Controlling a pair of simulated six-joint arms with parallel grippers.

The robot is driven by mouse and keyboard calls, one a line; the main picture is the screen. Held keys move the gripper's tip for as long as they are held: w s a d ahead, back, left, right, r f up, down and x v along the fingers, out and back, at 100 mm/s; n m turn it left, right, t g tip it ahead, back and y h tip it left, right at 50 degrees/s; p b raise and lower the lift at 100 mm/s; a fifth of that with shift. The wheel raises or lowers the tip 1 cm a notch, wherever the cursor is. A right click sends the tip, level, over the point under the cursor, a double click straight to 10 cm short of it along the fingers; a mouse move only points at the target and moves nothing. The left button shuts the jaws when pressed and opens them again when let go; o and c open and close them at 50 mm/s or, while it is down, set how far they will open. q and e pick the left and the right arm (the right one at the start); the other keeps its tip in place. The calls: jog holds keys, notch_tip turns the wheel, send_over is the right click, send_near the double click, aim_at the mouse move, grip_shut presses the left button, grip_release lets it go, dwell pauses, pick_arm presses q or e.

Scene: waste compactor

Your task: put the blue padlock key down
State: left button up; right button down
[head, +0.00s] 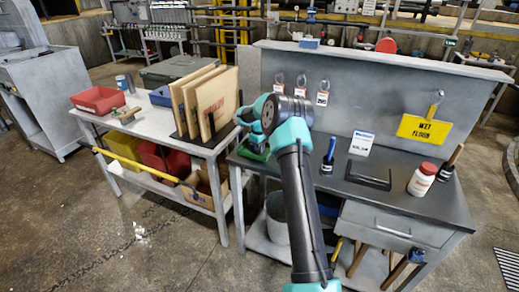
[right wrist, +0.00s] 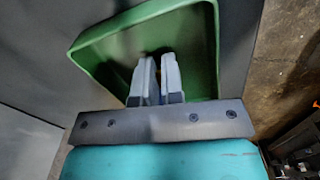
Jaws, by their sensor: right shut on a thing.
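My right gripper (right wrist: 160,78) is shut, its two grey fingers close together over a green tray (right wrist: 205,45) in the right wrist view. The fingertips point down into the tray. The blue padlock key itself cannot be made out; the fingers hide whatever is between them. In the head view, the green tray (head: 257,154) shows partly at the left end of the dark workbench, below my right wrist, which hides the fingers. My left gripper is not in view.
Tags hang on the back panel. Wooden boards (head: 212,103) stand on the left table. The bench's front middle is fairly clear.

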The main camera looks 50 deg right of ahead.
dwell(0.3)
jog(key=c, duration=1.2)
grip_release()
notch_tip(320, 180, up, 12)
jog(key=shift+r, duration=0.1)
jog(key=shift+a, duration=0.1)
